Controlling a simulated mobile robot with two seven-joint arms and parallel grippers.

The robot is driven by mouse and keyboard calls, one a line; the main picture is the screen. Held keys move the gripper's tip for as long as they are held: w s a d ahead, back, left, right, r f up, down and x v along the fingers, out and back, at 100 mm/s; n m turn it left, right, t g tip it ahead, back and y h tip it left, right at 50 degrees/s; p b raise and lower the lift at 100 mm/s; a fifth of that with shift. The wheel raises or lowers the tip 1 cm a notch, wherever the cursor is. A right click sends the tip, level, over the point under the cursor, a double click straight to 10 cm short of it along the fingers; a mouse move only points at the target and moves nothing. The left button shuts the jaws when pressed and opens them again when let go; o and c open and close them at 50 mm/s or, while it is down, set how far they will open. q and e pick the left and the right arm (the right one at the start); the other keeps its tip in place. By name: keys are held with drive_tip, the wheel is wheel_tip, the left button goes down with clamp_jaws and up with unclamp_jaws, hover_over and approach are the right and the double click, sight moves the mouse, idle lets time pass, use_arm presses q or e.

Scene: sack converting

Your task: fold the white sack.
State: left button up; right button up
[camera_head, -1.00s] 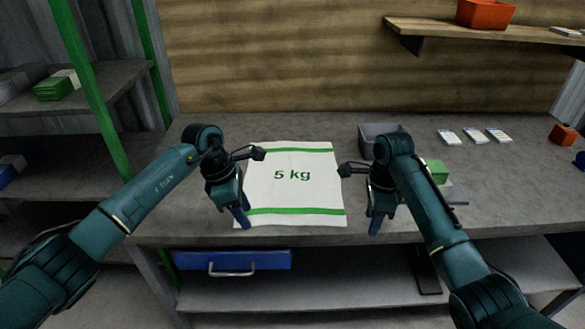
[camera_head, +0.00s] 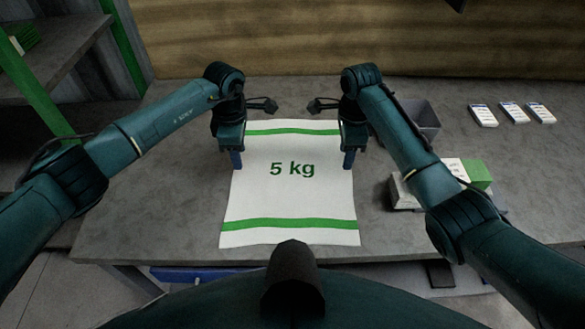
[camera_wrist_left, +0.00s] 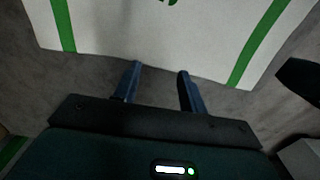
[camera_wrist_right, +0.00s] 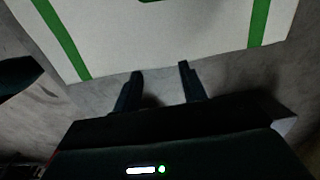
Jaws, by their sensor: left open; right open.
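The white sack (camera_head: 290,195) lies flat and spread out on the grey table, with "5 kg" printed in green and a green stripe near its far and near ends. My left gripper (camera_head: 237,160) is open and empty over its left edge. In the left wrist view, the fingers (camera_wrist_left: 158,78) point at the sack's edge (camera_wrist_left: 140,45), with a strip of table between. My right gripper (camera_head: 348,160) is open and empty at its right edge. In the right wrist view, its fingers (camera_wrist_right: 160,75) are just short of the sack's edge (camera_wrist_right: 150,45).
A grey bin (camera_head: 424,120) stands behind my right arm. A box with a green part (camera_head: 477,174) lies right of the sack. Several small white packs (camera_head: 512,112) lie at the back right. The table (camera_head: 150,205) is clear to the left.

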sight(242, 173)
use_arm(q)
drive_tip(key=shift+w+f, duration=0.1)
drive_tip(key=shift+f, duration=2.45)
use_arm(e)
drive_tip(key=shift+w+f, duration=0.1)
drive_tip(key=shift+f, duration=2.5)
use_arm(q)
drive_tip(key=shift+f, duration=0.2)
use_arm(e)
drive_tip(key=shift+f, duration=0.2)
use_arm(q)
drive_tip(key=shift+r, duration=0.1)
drive_tip(key=shift+c, duration=0.2)
use_arm(e)
drive_tip(key=shift+r, duration=0.1)
drive_tip(key=shift+c, duration=0.2)
use_arm(q)
drive_tip(key=shift+c, duration=0.4)
use_arm(e)
drive_tip(key=shift+c, duration=0.4)
use_arm(q)
clamp_jaws()
use_arm(e)
clamp_jaws()
